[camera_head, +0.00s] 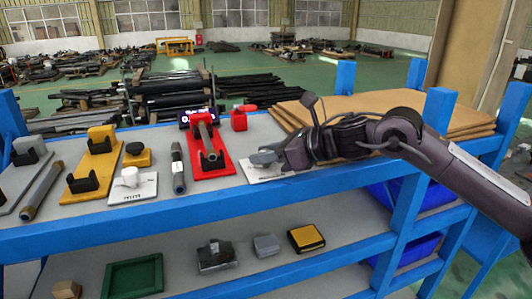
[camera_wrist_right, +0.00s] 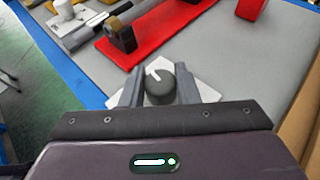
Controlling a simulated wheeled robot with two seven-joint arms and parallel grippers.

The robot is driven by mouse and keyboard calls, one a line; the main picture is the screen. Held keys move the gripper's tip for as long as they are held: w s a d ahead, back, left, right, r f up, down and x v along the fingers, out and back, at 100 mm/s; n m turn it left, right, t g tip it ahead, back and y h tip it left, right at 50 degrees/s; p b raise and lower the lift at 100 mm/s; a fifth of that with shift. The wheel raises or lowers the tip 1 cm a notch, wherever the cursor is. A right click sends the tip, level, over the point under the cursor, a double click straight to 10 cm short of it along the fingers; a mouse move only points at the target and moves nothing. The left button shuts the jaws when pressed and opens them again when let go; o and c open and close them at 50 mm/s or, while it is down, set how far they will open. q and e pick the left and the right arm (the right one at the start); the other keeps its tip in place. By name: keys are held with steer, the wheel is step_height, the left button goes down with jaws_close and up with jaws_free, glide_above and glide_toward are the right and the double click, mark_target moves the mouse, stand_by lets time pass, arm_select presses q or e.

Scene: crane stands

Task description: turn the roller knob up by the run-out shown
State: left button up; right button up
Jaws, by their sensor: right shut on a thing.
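A dark grey round knob (camera_wrist_right: 172,88) with a white pointer line stands on a white plate (camera_wrist_right: 206,92) in the right wrist view. My right gripper (camera_wrist_right: 160,90) is shut on this knob, one finger on each side. In the head view the gripper (camera_head: 266,160) hides most of the knob, and the plate (camera_head: 256,176) shows under it. My left gripper is not in view.
A second white plate (camera_head: 122,196) bears a white knob (camera_head: 130,177). A yellow stand (camera_head: 84,182), a yellow block (camera_head: 138,155), a dark rod (camera_head: 178,168) and a red block (camera_head: 239,120) stand on the blue-framed shelf. Brown boards (camera_head: 330,112) lie at the right.

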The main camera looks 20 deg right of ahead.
steer(key=shift+a+f+m+t+h+b, duration=0.1)
steer(key=shift+m+t+h+b, duration=0.8)
steer(key=shift+b, duration=0.25)
steer(key=shift+m+t+h+b, duration=0.3)
steer(key=shift+m+t+h, duration=0.1)
steer(key=shift+m+h, duration=0.45)
steer(key=shift+r+m+t+h, duration=0.3)
steer(key=shift+m+t+h, duration=0.2)
steer(key=shift+m+h, duration=0.55)
steer(key=shift+m+t+h+p, duration=0.3)
steer(key=shift+m+h+p, duration=0.75)
steer(key=shift+h, duration=0.25)
steer(key=o, duration=1)
steer(key=shift+f, duration=0.15)
